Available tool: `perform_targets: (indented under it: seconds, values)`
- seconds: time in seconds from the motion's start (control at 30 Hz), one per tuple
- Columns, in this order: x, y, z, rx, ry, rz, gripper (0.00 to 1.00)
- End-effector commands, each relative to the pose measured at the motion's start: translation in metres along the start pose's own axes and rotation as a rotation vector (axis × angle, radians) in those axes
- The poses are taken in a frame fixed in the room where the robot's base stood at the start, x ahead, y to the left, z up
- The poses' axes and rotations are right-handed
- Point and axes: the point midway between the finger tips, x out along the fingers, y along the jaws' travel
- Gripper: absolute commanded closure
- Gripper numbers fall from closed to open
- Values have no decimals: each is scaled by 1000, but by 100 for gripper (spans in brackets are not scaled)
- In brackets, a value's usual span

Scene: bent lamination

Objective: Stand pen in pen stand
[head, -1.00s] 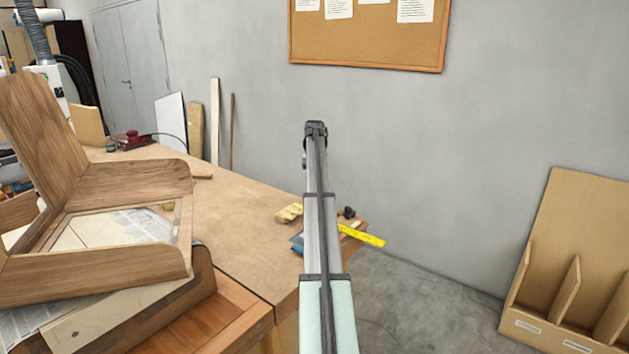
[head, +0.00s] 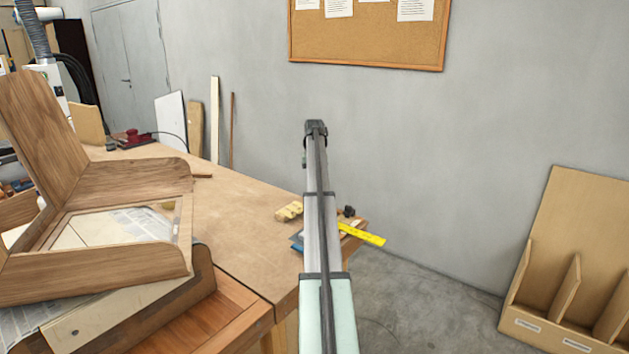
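I cannot make out a pen or a pen stand in the head view. My arm reaches straight out from the bottom middle, ending in a dark wrist part. I see no gripper fingers there, so I cannot see whether they hold anything. The arm hides part of the right end of the workbench (head: 235,212).
A bent wooden piece (head: 125,268) stands at the left of the bench. Light wooden pieces (head: 289,211), a small black item (head: 348,211) and a yellow ruler-like strip (head: 362,234) lie at its right end. A compartmented wooden rack (head: 548,235) stands right; floor between is clear.

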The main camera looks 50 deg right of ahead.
Motion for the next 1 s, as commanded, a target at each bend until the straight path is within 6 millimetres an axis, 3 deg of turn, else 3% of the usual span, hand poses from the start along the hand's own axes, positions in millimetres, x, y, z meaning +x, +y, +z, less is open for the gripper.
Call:
perform_targets:
  seconds: [1.0]
  values:
    - [7, 0, 0, 0, 0, 0, 100]
